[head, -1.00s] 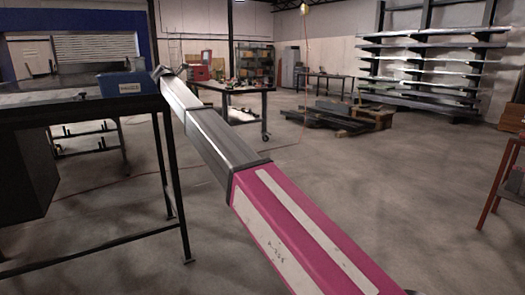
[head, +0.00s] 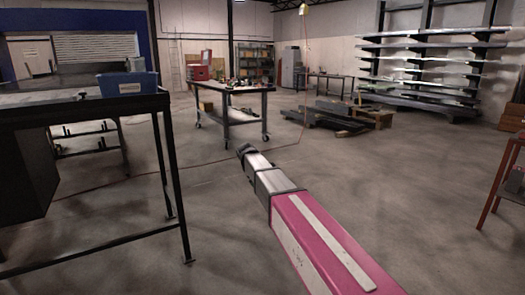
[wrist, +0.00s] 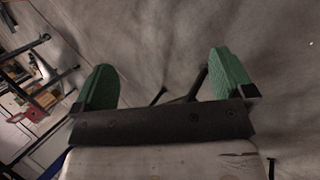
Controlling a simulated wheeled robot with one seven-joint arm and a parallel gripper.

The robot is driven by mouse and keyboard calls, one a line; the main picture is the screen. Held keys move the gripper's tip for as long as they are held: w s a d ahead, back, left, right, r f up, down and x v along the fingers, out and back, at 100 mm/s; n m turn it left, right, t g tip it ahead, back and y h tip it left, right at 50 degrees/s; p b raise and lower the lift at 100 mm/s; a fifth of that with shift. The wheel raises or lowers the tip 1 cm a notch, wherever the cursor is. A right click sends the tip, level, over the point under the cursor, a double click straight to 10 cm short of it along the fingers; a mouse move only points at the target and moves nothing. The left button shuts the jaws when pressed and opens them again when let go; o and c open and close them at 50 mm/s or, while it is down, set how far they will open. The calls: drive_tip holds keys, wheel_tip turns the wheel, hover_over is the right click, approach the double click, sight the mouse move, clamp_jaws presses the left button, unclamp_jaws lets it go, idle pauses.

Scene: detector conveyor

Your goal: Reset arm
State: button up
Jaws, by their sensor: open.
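My gripper shows in the wrist view (wrist: 163,85), with its two green fingers spread wide apart and nothing between them. Bare concrete floor lies beyond the fingers. In the head view my pink and silver arm reaches from the bottom right toward the middle, and its dark far end (head: 245,151) is over open floor, right of the black table (head: 90,112). The fingers cannot be made out in the head view. A blue bin (head: 127,85) sits on the black table, apart from my arm.
A wheeled workbench (head: 232,90) with small items stands beyond my arm. Pallets with dark stock (head: 335,115) lie on the floor behind. A tall rack (head: 430,65) stands at the back right, and a red-legged table (head: 497,185) at the right edge. The middle floor is clear.

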drive_tip(key=s+d+f+m+g+y, duration=0.1)
drive_tip(key=s+d+f+m, duration=0.4)
drive_tip(key=s, duration=0.5)
drive_tip(key=s+d+f+m+g+y, duration=0.1)
drive_tip(key=s+d+f+m+g, duration=0.1)
drive_tip(key=s+d+f+m, duration=0.3)
drive_tip(key=s+d+f+m+g+y, duration=0.1)
drive_tip(key=s+d+f+m, duration=0.4)
drive_tip(key=s, duration=1.2)
drive_tip(key=d+f+g, duration=0.1)
drive_tip(key=d+f, duration=0.3)
drive_tip(key=d, duration=0.2)
drive_tip(key=shift+s+d+f+m, duration=0.2)
drive_tip(key=shift+s+d+m, duration=0.05)
drive_tip(key=shift+m, duration=0.05)
